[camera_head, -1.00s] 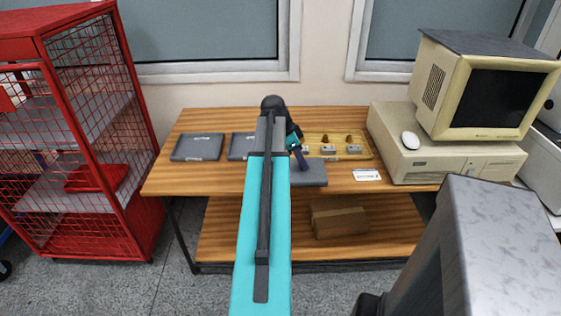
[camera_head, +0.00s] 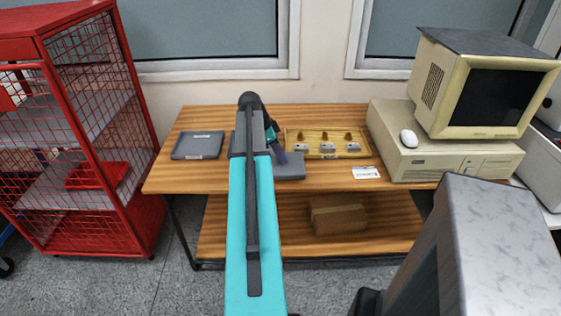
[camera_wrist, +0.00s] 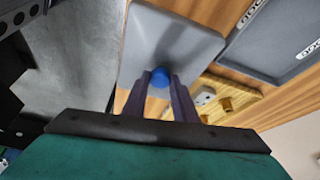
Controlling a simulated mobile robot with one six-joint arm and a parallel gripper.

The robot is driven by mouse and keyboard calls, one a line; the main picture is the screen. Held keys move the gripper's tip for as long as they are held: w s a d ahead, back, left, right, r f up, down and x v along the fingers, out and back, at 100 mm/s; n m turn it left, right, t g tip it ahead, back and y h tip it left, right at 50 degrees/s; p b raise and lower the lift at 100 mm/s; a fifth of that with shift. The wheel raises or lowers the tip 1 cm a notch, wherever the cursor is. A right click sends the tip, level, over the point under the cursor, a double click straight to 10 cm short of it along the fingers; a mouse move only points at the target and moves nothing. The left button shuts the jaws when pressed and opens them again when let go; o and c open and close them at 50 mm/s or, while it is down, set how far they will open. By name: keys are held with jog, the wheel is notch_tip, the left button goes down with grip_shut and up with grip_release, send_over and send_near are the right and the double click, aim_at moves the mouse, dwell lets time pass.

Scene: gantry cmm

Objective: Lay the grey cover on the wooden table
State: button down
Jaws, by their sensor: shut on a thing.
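The grey cover (camera_head: 291,170) is a flat plate with a blue knob. It is over the front part of the wooden table (camera_head: 162,177), just in front of the wooden board. In the wrist view, my gripper (camera_wrist: 160,80) is shut on the blue knob, with the grey cover (camera_wrist: 185,35) beyond the fingers. My gripper (camera_head: 277,150) shows partly in the head view, behind my teal arm. I cannot tell whether the cover touches the tabletop. The arm hides its left part in the head view.
A dark grey tray (camera_head: 197,146) lies at the table's left; another is mostly hidden behind my arm. A wooden board (camera_head: 365,150) with several small parts lies behind the cover. A white label card (camera_head: 366,172) and a computer (camera_head: 440,145) are to the right. A red cage (camera_head: 128,120) stands left.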

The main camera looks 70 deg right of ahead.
jog(key=shift+f+p, duration=0.35)
jog(key=shift+f, duration=1.3)
jog(key=shift+f, duration=0.15)
jog(key=c, duration=1.4)
grip_release()
jog(key=shift+c, duration=0.2)
jog(key=b+v, duration=0.1)
jog(key=v, duration=1.1)
